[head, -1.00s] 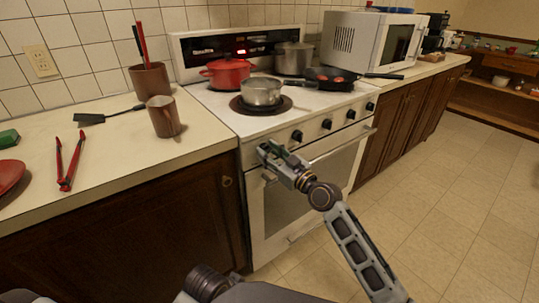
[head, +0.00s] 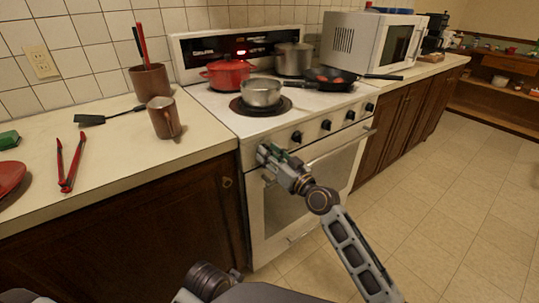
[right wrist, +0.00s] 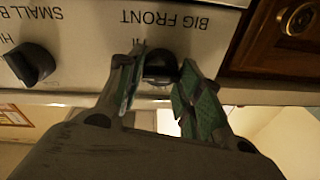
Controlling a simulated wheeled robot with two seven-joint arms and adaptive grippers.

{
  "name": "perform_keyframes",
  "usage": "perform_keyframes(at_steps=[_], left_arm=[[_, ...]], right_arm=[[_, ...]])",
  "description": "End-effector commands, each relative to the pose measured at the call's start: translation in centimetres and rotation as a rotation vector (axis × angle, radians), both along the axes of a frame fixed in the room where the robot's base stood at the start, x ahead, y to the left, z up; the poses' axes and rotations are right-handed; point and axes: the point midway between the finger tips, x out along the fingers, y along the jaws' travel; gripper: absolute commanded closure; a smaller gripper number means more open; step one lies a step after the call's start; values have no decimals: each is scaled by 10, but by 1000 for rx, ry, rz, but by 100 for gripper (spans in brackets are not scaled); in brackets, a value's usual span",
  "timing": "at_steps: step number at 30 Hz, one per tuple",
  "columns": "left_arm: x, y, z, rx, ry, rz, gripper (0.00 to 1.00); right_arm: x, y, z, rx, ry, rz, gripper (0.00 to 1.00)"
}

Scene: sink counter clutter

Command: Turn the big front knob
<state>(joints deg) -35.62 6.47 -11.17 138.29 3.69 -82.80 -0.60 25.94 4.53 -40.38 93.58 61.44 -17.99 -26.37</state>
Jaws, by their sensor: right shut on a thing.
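The big front knob (right wrist: 160,66) is a dark knob on the stove's white front panel, under the label "BIG FRONT", which reads upside down in the right wrist view. My right gripper (right wrist: 160,88) has one green-padded finger on each side of this knob and is shut on it. In the head view, my right gripper (head: 266,155) is at the left end of the stove's knob row and hides the knob. My left gripper is not in view.
A small-burner knob (right wrist: 32,65) sits beside the gripped one. More black knobs (head: 326,125) line the panel above the oven door handle (head: 340,145). A steel pot (head: 261,92) stands on the front burner. A brown mug (head: 163,117) and red tongs (head: 70,163) are on the left counter.

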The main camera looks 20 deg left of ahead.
Motion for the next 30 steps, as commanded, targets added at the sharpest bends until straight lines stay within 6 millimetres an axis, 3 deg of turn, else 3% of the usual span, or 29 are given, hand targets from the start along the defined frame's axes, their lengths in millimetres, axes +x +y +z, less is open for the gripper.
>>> perform_keyframes(at_steps=[2, 3, 7, 20, 30], left_arm=[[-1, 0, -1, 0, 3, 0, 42], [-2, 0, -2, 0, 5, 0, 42], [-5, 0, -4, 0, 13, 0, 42], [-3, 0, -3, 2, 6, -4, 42], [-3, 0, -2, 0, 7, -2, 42]], right_arm=[[1, -1, 1, 1, -2, -2, 88], [1, -1, 1, 1, -2, -2, 60], [1, -1, 0, 0, -1, -2, 44], [0, -2, 0, -1, -1, -1, 43], [-11, -18, -3, -2, -1, -1, 43]])
